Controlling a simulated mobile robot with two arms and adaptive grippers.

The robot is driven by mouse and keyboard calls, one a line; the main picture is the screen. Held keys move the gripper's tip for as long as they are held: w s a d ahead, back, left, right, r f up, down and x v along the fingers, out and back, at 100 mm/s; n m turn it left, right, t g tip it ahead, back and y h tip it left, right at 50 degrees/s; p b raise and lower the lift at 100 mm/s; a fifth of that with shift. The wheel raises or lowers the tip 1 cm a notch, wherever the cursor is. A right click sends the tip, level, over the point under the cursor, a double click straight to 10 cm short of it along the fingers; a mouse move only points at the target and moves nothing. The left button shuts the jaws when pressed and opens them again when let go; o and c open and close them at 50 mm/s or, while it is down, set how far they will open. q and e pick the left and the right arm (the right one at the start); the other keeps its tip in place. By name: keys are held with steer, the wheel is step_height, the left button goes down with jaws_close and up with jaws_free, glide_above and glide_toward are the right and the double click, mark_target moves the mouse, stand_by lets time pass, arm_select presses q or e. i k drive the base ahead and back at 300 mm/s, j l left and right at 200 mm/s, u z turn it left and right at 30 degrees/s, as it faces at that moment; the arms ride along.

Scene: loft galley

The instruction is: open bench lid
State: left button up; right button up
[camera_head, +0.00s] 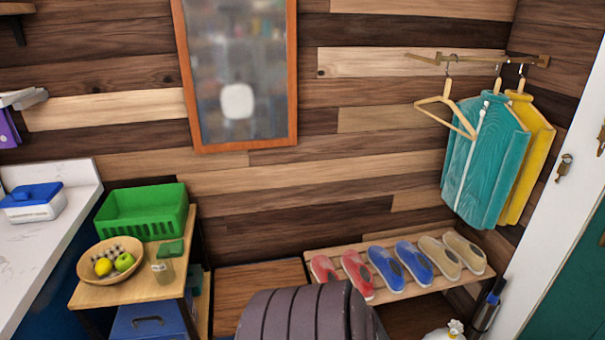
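A brown wooden panel (258,276), which looks like the top of a low bench, sits against the wall between the small side table and the shoe rack. It appears flat and shut, with nothing seen on it. Its front part is hidden behind a ribbed grey-purple rounded thing at the bottom of the view. Neither of my grippers is in view.
The ribbed grey-purple thing (300,312) stands in front. The side table (120,291) at left holds a green basket (143,212) and a fruit bowl (110,260). The shoe rack (337,254) with several shoes is at right. Clothes (484,160) hang above it.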

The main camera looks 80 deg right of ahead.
mark_target(234, 286)
steer(key=z, duration=2.25)
